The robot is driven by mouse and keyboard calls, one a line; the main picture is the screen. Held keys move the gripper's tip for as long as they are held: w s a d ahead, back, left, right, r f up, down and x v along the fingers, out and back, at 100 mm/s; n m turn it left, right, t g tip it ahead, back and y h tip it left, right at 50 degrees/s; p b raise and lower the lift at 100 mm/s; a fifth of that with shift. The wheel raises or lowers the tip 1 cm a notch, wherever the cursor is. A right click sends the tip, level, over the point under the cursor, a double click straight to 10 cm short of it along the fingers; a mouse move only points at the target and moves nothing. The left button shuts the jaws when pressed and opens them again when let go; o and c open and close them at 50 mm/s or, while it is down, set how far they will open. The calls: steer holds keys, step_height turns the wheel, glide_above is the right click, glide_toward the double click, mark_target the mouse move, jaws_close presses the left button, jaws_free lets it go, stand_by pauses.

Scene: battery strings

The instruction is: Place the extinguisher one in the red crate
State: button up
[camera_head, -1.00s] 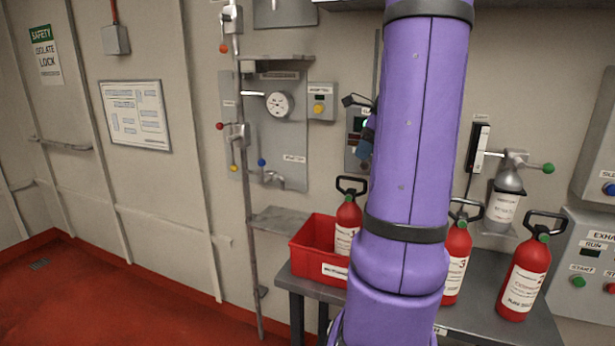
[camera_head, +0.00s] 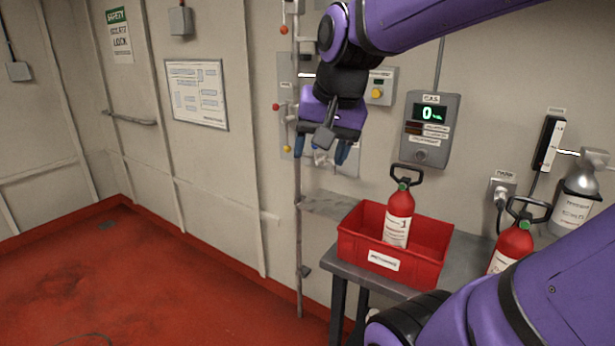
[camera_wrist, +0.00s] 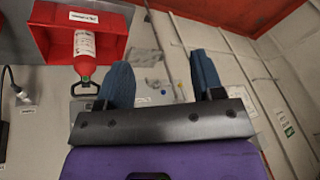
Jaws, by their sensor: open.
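The red extinguisher labelled 1 (camera_head: 398,218) stands upright inside the red crate (camera_head: 358,246), with its black handle above the rim. Its base is hidden by the crate's front wall. My gripper (camera_head: 321,152) is open and empty, up and to the left of the extinguisher and apart from it. In the wrist view, my gripper's blue fingers (camera_wrist: 162,82) are spread with nothing between them. The extinguisher (camera_wrist: 85,48) and crate (camera_wrist: 50,32) show to their left there.
The crate sits on a grey table (camera_head: 345,270). Another red extinguisher (camera_head: 511,247) stands to the right, partly behind my arm. A grey cylinder (camera_head: 572,200) is at the far right. Wall panels and a vertical pipe (camera_head: 298,230) are behind my gripper. The red floor at left is clear.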

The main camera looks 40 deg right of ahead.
steer(key=s+a+f+n+t, duration=0.1)
steer(key=s+a+n, duration=0.4)
steer(key=n, duration=0.3)
steer(key=shift+s+a+f, duration=0.3)
steer(key=shift+s+f, duration=0.05)
